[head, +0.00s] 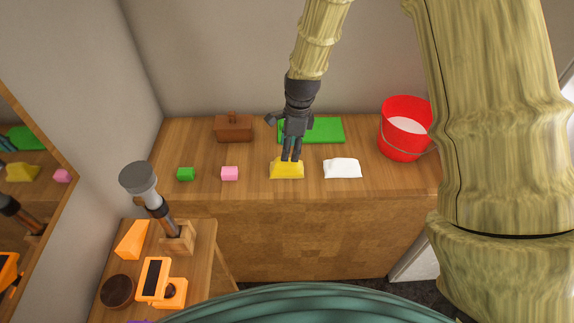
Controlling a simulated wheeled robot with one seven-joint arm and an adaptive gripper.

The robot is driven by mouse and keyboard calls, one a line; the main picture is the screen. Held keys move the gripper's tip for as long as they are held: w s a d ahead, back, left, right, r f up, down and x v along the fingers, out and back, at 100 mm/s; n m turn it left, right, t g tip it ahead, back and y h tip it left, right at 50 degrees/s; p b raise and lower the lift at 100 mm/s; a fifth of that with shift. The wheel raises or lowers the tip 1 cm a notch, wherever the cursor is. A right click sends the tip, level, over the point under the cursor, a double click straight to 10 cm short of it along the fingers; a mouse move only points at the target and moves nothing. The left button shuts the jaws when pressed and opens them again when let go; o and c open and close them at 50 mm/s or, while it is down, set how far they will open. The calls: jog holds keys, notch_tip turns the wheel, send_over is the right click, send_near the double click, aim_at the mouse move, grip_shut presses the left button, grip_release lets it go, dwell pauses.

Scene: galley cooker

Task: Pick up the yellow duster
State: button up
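The yellow duster (287,171) is a small folded yellow shape on the wooden counter, close to its front edge. My gripper (291,157) points down over it, with its dark fingertips at the duster's upper edge. The two fingers are close together with a narrow gap. The fingertips overlap the duster in this view, so I cannot tell whether they grip it or only stand at it. The duster appears to rest on the counter.
Behind are a brown box (233,129) and green mat (328,131). A red bucket (403,146) stands right. A side table (203,247) holds orange items.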

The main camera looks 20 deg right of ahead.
jog(key=shift+a+f+p, duration=0.2)
jog(key=shift+f+p, duration=0.4)
jog(key=shift+f, duration=0.25)
jog(key=shift+a+f+p, duration=0.2)
jog(key=shift+f+p, duration=0.35)
jog(key=shift+f, duration=0.3)
jog(key=shift+a+f, duration=0.1)
jog(key=shift+f, duration=1.05)
grip_shut()
jog(key=shift+r, duration=0.15)
jog(key=shift+w+r+b, duration=0.1)
jog(key=shift+r+b, duration=0.55)
jog(key=shift+r, duration=0.55)
jog(key=s+d+r+b, duration=0.2)
jog(key=s+b, duration=0.3)
jog(key=s, duration=1.1)
jog(key=shift+d+r, duration=0.2)
jog(key=shift+d, duration=0.15)
